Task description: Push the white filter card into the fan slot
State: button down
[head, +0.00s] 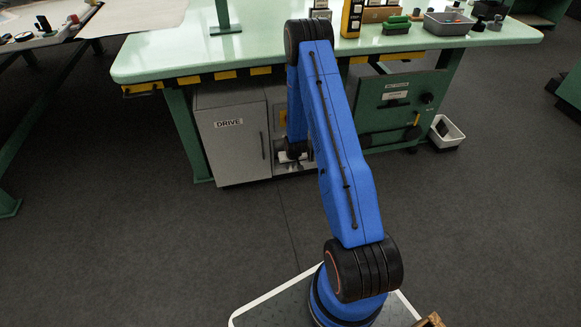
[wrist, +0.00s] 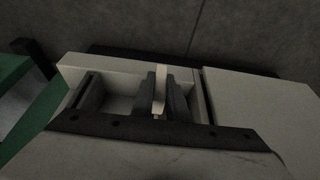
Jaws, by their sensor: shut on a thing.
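In the wrist view my gripper (wrist: 162,92) has its two dark fingers closed on a narrow, pale upright piece, the white filter card (wrist: 160,88). The card's top stands a little above the fingers. Behind and around the fingers is a pale box-like housing (wrist: 85,68) with a recess on its left. I cannot make out the fan slot itself, nor whether the card's far edge is in it. In the head view my blue arm reaches down to the open bay beside the cabinet marked DRIVE (head: 228,135). There the fingers and the card cannot be made out.
A green-topped table (head: 260,58) stands over the bay, with its yellow-marked front edge close to my arm. A green panel (head: 385,108) stands right of the bay. A white bin (head: 446,131) is on the floor further right. The floor in front is clear.

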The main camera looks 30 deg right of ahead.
jog(key=shift+w+d, duration=0.2)
jog(key=shift+w, duration=0.45)
jog(key=c, duration=1.7)
grip_release()
jog(key=shift+o, duration=0.2)
jog(key=shift+r, duration=0.1)
jog(key=v, duration=1.7)
jog(key=shift+s, duration=0.15)
